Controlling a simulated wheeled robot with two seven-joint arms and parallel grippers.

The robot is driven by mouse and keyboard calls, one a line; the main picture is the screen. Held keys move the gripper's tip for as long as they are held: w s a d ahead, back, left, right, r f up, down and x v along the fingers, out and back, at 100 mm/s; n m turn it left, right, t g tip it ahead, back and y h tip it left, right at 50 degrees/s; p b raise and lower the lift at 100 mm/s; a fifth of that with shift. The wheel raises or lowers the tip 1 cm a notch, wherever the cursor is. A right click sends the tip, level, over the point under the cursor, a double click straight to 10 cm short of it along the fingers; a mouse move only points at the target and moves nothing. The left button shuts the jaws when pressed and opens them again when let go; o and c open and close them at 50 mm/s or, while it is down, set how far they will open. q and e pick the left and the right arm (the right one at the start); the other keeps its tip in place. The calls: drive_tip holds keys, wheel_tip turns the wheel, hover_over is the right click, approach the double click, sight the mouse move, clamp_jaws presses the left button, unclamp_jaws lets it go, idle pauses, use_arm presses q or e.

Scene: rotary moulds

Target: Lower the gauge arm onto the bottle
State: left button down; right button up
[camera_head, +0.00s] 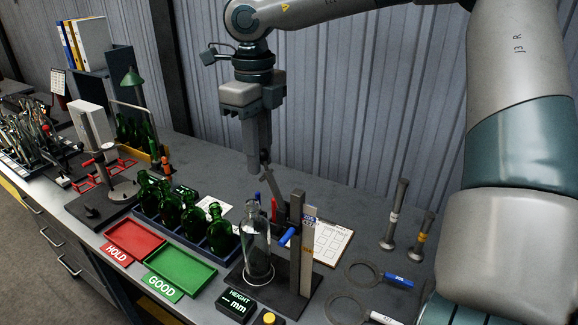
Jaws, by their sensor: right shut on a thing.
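The clear glass bottle (257,243) stands upright on the dark base of the height gauge. The gauge post (302,245) with its scale rises right of the bottle, with a blue knob (288,236) at its side. A thin grey gauge arm (272,191) slants up and left from near the post, above and behind the bottle, clear of its mouth. My right gripper (264,168) reaches down from above and is shut on the raised upper end of this arm. The exact contact is small and partly hidden by the fingers. My left gripper is out of view.
Green bottles (193,221) stand in a rack left of the gauge. A red HOLD tray (134,238) and a green GOOD tray (181,268) lie in front. A HEIGHT display (236,304) sits at the front edge. Ring gauges (352,308), plug gauges (397,213) and a clipboard (330,243) lie right.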

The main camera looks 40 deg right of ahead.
drive_tip(key=shift+w+a+f+b, duration=0.15)
drive_tip(key=shift+w+f+b, duration=0.1)
drive_tip(key=shift+w, duration=0.2)
drive_tip(key=shift+w+a+f+b, duration=0.1)
drive_tip(key=shift+w+f, duration=0.15)
drive_tip(key=shift+w, duration=0.2)
drive_tip(key=shift+w, duration=0.1)
drive_tip(key=shift+w+a+f+b, duration=0.2)
drive_tip(key=shift+w+f+b, duration=0.2)
drive_tip(key=shift+w+f, duration=0.1)
drive_tip(key=shift+w+a+f+b, duration=0.15)
drive_tip(key=shift+w+f+b, duration=0.25)
drive_tip(key=shift+w+f, duration=0.1)
drive_tip(key=o, duration=1.6)
drive_tip(key=shift+c, duration=0.2)
drive_tip(key=shift+r, duration=0.2)
